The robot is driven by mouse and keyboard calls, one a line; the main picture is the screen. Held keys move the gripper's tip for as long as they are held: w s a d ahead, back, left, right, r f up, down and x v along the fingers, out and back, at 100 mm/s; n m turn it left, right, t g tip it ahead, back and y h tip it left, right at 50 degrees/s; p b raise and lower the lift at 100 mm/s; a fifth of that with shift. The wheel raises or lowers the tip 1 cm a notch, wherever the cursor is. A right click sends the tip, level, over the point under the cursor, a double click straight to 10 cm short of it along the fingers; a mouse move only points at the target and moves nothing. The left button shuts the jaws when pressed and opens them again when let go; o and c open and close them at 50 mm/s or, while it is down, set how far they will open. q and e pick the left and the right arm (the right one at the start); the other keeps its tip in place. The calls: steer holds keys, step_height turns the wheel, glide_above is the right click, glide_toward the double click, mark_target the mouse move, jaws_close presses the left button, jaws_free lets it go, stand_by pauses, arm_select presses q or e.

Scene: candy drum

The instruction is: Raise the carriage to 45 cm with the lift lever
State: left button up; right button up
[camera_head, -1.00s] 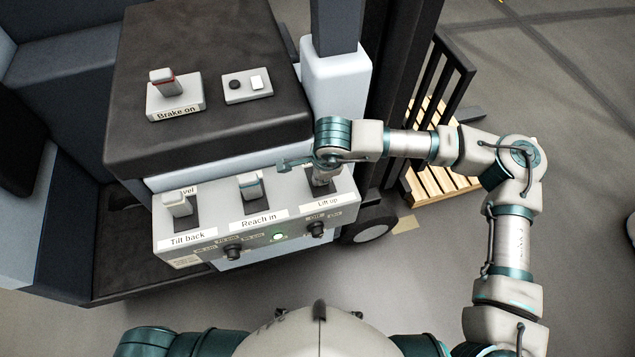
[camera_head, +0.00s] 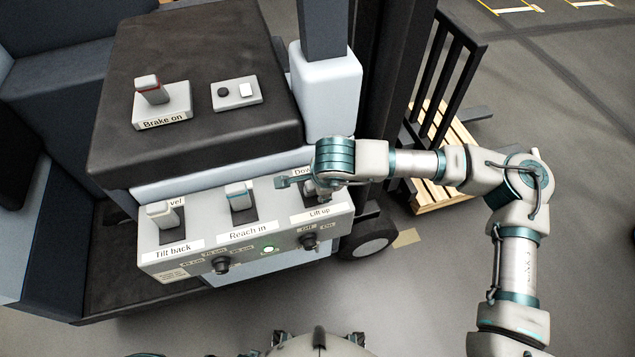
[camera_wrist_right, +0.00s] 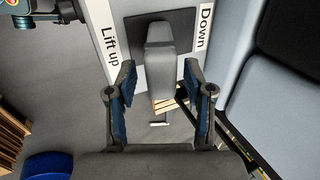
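The lift lever (camera_wrist_right: 160,55) is a grey handle in a dark slot between the "Lift up" and "Down" labels in the right wrist view. My right gripper (camera_wrist_right: 158,88) is open, with one blue-padded finger on each side of the lever's line. I cannot tell whether either finger touches it. In the head view my right gripper (camera_head: 312,188) is at the right end of the lever panel (camera_head: 205,255) and hides most of the lever. The carriage (camera_head: 445,75) shows as a black barred frame behind the mast; its height is not readable. My left gripper is not in view.
The tilt lever (camera_head: 165,215) and reach lever (camera_head: 239,196) stand left on the same panel. The brake lever (camera_head: 150,90), labelled "Brake on", is on the black top. A wooden pallet (camera_head: 440,199) lies beyond.

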steer(key=a+v, duration=0.1)
steer(key=v, duration=1)
steer(key=shift+d+r, duration=0.3)
steer(key=shift+r, duration=0.15)
steer(key=shift+s+d, duration=0.1)
steer(key=shift+s, duration=0.05)
steer(key=shift+d, duration=0.45)
steer(key=shift+a, duration=0.45)
steer(key=shift+d, duration=0.15)
